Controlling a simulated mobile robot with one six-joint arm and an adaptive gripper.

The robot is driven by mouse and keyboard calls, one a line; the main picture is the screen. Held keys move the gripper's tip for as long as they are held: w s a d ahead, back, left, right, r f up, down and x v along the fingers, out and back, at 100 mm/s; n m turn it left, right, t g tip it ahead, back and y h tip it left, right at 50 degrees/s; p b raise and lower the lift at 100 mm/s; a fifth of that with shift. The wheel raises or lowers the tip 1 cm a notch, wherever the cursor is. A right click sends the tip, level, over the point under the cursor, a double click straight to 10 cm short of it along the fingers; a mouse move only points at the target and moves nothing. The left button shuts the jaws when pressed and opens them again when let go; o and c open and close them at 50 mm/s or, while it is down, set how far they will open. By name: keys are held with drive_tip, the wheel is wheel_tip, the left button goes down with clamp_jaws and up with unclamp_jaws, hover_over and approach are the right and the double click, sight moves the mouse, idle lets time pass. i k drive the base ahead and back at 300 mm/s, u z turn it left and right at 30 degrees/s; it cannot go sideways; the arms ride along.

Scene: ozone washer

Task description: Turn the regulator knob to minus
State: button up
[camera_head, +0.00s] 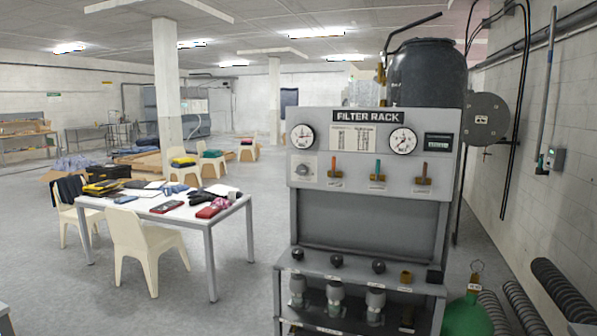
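The grey filter rack (372,222) stands right of the middle, its upright panel facing me. A small grey round knob (304,170) sits on a pale square plate at the panel's left, below the left gauge (301,136); it looks like the regulator knob. Its marks and setting are too small to read. Three dark knobs, the left one (297,254) among them, sit on the lower ledge. My gripper is not in view, and nothing covers the panel.
Three levers, one with an orange handle (333,165), stand right of the knob. A white table (190,222) with cloths and a chair (148,242) stand to the left. Grey floor (235,300) is clear before them. Corrugated hoses (560,290) and a green vessel (466,318) crowd the right.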

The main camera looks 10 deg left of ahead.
sight(301, 170)
drive_tip(key=i, duration=0.95)
drive_tip(key=z, duration=0.05)
